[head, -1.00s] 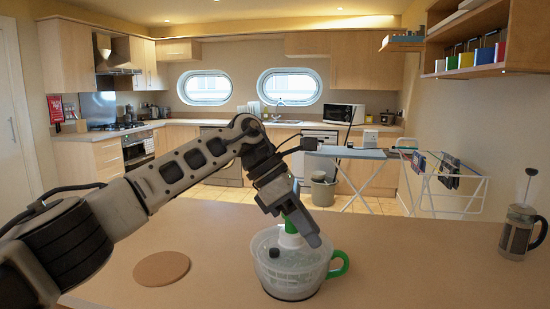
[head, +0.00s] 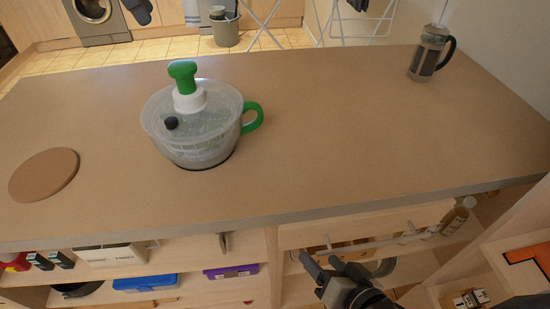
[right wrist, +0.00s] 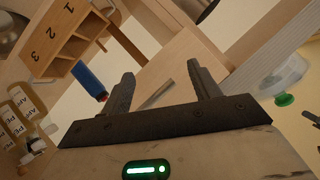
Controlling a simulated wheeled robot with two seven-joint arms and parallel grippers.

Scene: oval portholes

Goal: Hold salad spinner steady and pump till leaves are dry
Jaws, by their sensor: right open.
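The salad spinner (head: 195,140) stands upright on the wooden counter (head: 330,140). It has a clear bowl, a green pump knob (head: 182,74) standing up on a white collar, a black button (head: 171,123) on the lid and a green side handle (head: 252,118). Leaves inside cannot be made out. No gripper touches it. My right gripper (head: 325,268) is low in front of the counter, by the shelves under it. In the right wrist view its two fingers (right wrist: 160,88) are apart with nothing between them. My left gripper is out of view.
A round brown board (head: 44,175) lies left of the spinner. A French press (head: 428,54) stands at the back right. Below the counter edge are a drawer with a long handle (head: 370,243), a blue box (head: 145,283) and a purple box (head: 231,272). The middle of the counter is clear.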

